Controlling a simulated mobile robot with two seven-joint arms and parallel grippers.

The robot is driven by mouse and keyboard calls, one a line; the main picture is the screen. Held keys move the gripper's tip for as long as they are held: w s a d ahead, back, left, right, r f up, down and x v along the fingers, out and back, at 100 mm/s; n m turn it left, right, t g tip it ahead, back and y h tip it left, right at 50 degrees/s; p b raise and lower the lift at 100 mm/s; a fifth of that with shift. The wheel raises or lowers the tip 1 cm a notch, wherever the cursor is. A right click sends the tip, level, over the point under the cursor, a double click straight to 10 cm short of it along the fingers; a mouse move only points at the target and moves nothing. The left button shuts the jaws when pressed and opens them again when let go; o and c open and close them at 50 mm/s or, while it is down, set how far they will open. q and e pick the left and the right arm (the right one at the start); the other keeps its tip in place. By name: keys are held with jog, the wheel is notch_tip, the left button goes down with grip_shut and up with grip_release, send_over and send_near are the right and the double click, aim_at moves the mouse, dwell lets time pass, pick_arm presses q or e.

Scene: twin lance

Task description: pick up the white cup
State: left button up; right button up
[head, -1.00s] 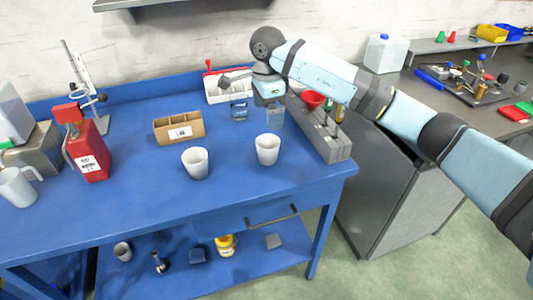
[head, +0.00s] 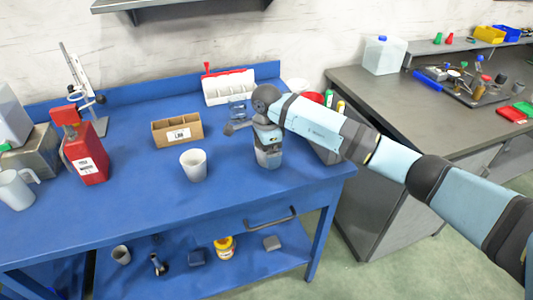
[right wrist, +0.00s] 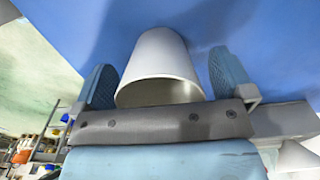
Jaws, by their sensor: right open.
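My right gripper (head: 268,160) points down over the right part of the blue table and hides the cup that stands there in the head view. In the right wrist view the open right gripper (right wrist: 163,80) has a white cup (right wrist: 160,62) between its two blue fingers. A gap shows on each side of the cup, more clearly on the right. A second white cup (head: 194,165) stands upright to the left of the gripper on the table. A white cup also shows at the lower right of the right wrist view (right wrist: 298,156). My left gripper is not in view.
A cardboard divided box (head: 177,130) and a white bin (head: 229,87) stand behind the cups. A red can (head: 87,157) and a white jug (head: 17,188) are at the left. The front middle of the blue table (head: 150,205) is clear.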

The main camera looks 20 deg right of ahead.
jog(key=c, duration=1)
